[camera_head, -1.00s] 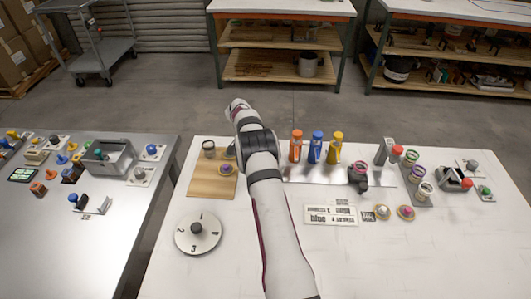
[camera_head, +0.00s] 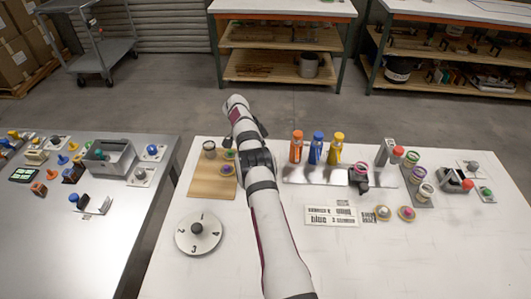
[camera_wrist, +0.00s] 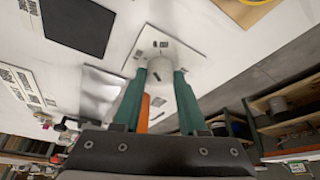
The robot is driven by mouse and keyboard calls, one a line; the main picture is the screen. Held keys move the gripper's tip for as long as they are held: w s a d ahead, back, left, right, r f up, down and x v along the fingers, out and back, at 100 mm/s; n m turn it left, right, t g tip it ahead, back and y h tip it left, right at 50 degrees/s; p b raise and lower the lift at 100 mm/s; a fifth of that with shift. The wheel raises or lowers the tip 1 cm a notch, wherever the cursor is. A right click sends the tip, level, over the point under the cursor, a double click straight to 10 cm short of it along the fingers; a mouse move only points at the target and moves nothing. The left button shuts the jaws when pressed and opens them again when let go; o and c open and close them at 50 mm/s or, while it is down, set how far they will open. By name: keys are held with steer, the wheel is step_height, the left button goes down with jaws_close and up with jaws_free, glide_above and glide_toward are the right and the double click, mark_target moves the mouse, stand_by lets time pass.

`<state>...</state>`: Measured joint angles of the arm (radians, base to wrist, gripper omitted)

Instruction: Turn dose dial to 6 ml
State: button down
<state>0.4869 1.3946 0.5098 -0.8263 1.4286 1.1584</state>
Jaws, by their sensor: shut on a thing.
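In the wrist view, a pale grey-white round knob (camera_wrist: 160,68) stands on a white square plate (camera_wrist: 185,52) with small dark marks around it. I take this to be the dose dial; its marks are too small to read. My gripper (camera_wrist: 160,75) has two green fingers shut on the knob, one on each side. In the head view, my arm hides the gripper and this dial. A separate large white disc (camera_head: 213,244) with numbers and a dark centre knob (camera_head: 197,228) lies at the table's front left, away from my gripper.
Orange (camera_head: 296,147), blue (camera_head: 316,148) and yellow (camera_head: 335,149) bottles stand right of my arm. Label cards (camera_head: 331,216) lie in front of them. A tan board (camera_head: 207,188) with small containers is left of my arm. The table's front right is clear.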

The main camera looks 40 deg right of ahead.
steer(key=shift+c, duration=2.2)
jaws_free()
steer(key=v, duration=1.5)
steer(key=shift+a+r, duration=0.15)
steer(key=shift+r, duration=0.2)
steer(key=s+d+n+t+y, duration=0.35)
steer(key=s+n+t, duration=0.35)
steer(key=n, duration=1.1)
steer(key=shift+g+h, duration=0.35)
steer(key=shift+g, duration=0.35)
steer(key=x, duration=1)
steer(key=s+x, duration=0.1)
steer(key=x, duration=0.4)
steer(key=shift+d+f, duration=0.45)
